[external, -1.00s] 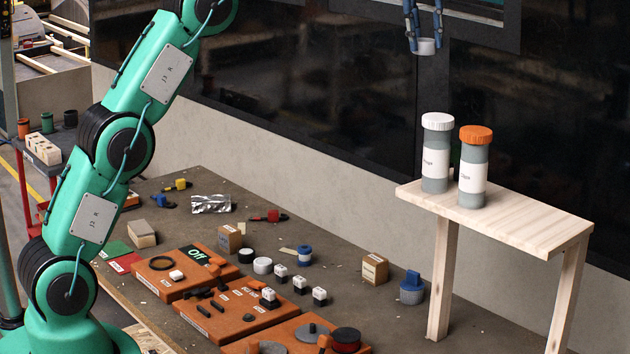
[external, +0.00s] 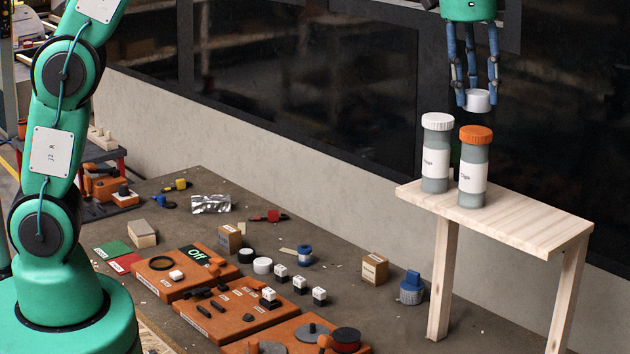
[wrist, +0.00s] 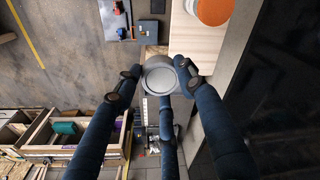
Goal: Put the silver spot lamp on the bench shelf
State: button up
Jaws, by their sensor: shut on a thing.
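The silver spot lamp (external: 477,100), a short pale cylinder, is between the fingertips of my gripper (external: 475,92). In the wrist view the lamp (wrist: 160,79) shows its round face, with the blue fingers of my gripper (wrist: 160,74) shut around it. The bench shelf (external: 535,226) is a pale wooden board on legs at the right. The shelf also shows in the wrist view (wrist: 193,42).
A white-capped bottle (external: 437,155) and an orange-capped bottle (external: 473,168) stand upright at the shelf's left end. The shelf's right part is clear. A dark glass panel (external: 340,90) rises behind. The workbench (external: 345,262) holds orange boards and several small parts.

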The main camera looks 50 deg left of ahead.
jog(key=s+d, duration=0.1)
jog(key=s+d+p, duration=0.1)
jog(key=s, duration=0.1)
notch_tip(320, 180, down, 18)
jog(key=shift+w+f, duration=0.1)
jog(key=shift+f, duration=0.15)
jog(key=p, duration=0.3)
send_over(543, 234)
jog(key=shift+a+f, duration=0.15)
jog(key=shift+f, duration=0.55)
dwell(0.3)
jog(key=shift+f+p, duration=0.5)
jog(key=shift+f, duration=1.25)
jog(key=shift+f, duration=0.1)
